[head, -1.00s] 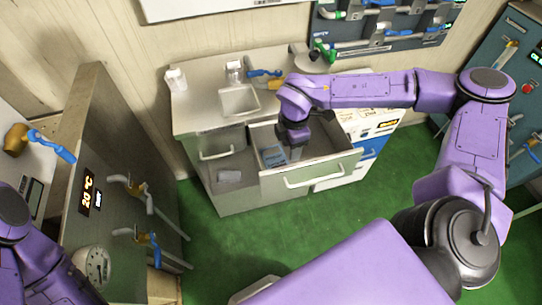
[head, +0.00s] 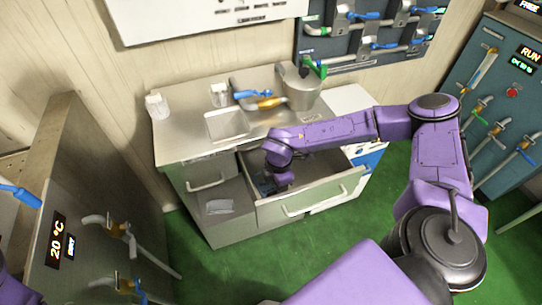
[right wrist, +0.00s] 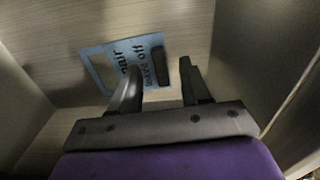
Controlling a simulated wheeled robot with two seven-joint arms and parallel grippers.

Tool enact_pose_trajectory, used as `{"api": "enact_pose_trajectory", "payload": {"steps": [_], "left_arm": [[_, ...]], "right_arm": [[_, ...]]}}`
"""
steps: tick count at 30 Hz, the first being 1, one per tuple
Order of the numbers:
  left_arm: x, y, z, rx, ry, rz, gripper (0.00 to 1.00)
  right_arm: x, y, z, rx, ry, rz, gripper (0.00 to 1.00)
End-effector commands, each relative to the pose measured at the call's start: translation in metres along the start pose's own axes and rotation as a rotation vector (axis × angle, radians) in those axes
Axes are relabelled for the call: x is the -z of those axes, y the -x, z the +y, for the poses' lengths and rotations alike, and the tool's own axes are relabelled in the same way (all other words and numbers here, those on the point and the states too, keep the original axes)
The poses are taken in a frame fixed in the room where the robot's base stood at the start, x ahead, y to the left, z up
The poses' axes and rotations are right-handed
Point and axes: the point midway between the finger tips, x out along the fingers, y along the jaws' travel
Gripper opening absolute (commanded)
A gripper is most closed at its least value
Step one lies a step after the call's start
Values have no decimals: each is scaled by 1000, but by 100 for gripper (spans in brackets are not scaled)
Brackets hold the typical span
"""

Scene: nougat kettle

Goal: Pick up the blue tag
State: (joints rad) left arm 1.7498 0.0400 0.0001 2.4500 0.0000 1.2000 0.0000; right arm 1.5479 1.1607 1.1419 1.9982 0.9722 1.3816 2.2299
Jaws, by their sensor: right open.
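The blue tag (right wrist: 95,62) lies flat on the drawer's bottom in the right wrist view, with dark lettering and a dark patch at its right end. In the head view a bit of blue (head: 263,187) shows inside the open drawer (head: 310,200), mostly hidden by my right arm. My right gripper (right wrist: 158,78) is open and empty above the tag. Its left finger overlaps the tag in the picture, and its right finger is just right of the tag's end. I cannot tell the remaining height. My left gripper is out of view.
The drawer's walls stand close around my right gripper. A pale item (head: 218,206) lies on the lower shelf. A grey panel with valves (head: 75,200) stands at left.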

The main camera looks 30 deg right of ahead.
Motion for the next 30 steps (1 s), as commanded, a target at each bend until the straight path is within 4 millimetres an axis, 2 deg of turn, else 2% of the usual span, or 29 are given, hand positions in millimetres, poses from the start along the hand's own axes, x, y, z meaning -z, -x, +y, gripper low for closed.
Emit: {"api": "enact_pose_trajectory", "payload": {"steps": [4, 11, 12, 14, 15, 16, 26, 30], "left_arm": [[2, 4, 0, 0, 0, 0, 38], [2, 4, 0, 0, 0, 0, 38], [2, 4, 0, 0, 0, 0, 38], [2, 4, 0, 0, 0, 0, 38], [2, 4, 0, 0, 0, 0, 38], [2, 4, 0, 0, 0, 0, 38], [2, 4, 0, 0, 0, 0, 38], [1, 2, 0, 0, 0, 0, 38]], "right_arm": [[0, -21, 0, 2, 1, 0, 47], [1, -24, 1, -1, 2, 1, 47], [1, -24, 1, -1, 2, 1, 40], [1, -24, 1, -1, 2, 1, 21], [1, -24, 1, -1, 2, 1, 8], [1, -24, 1, -1, 2, 1, 0], [1, -22, 1, -2, 2, 1, 0], [1, -8, 2, -5, 2, 2, 0]]}}
